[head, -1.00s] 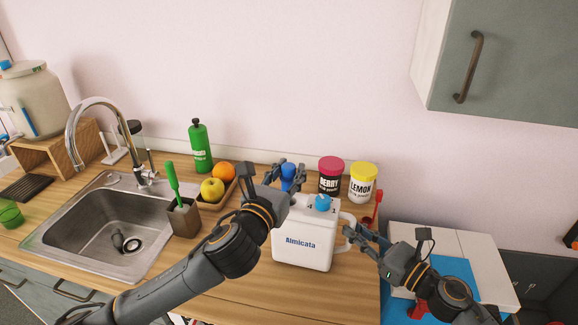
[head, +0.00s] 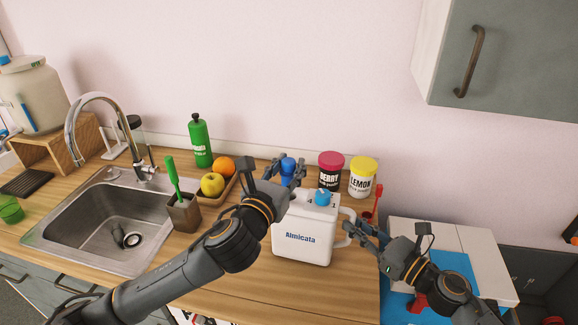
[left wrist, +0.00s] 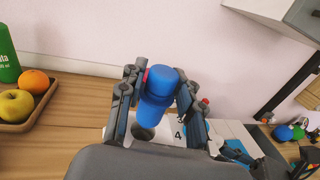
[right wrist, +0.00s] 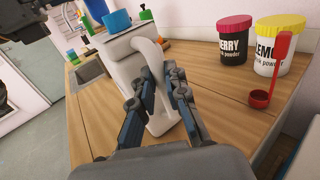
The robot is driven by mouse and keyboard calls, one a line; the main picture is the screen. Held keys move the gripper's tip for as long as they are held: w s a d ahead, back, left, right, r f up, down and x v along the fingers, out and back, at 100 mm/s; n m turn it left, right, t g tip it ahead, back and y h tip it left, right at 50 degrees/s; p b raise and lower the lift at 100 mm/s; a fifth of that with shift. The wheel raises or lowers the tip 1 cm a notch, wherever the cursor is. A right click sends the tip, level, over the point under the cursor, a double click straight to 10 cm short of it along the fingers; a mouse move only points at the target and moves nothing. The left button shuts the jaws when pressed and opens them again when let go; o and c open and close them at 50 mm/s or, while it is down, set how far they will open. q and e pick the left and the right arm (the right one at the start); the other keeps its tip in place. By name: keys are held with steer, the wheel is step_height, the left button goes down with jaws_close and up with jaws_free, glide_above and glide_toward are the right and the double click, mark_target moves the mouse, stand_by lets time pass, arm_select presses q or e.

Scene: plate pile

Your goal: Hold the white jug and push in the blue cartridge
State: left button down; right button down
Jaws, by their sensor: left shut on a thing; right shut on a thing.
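The white jug (head: 301,240), marked "Almicata", stands on the wooden counter. A blue knob (head: 323,197) is on its top at the right. My right gripper (head: 352,231) is shut on the jug's handle (right wrist: 152,60) at the right side. My left gripper (head: 287,172) is shut on the blue cartridge (head: 288,168) above the jug's top left. In the left wrist view the cartridge (left wrist: 159,95) is between the fingers, slightly tilted, over a round dark opening (left wrist: 143,131) in the jug's top. The cartridge's lower end appears at or just above this opening; I cannot tell whether it touches.
A red-lidded berry jar (head: 329,173) and a yellow-lidded lemon jar (head: 362,177) stand behind the jug, with a red scoop (head: 374,203) beside them. A fruit tray (head: 228,187), utensil holder (head: 184,214) and sink (head: 100,228) are left. The counter before the jug is clear.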

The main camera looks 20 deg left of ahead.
mark_target(289, 180)
arm_select(q)
steer(key=shift+f, duration=0.4)
stand_by(0.5)
steer(key=shift+f, duration=0.35)
steer(key=shift+f, duration=0.3)
steer(key=shift+f, duration=0.7)
steer(key=shift+f, duration=1.4)
steer(key=c, duration=0.8)
jaws_free()
steer(key=shift+r, duration=0.1)
steer(key=s, duration=1.2)
steer(key=shift+a, duration=0.4)
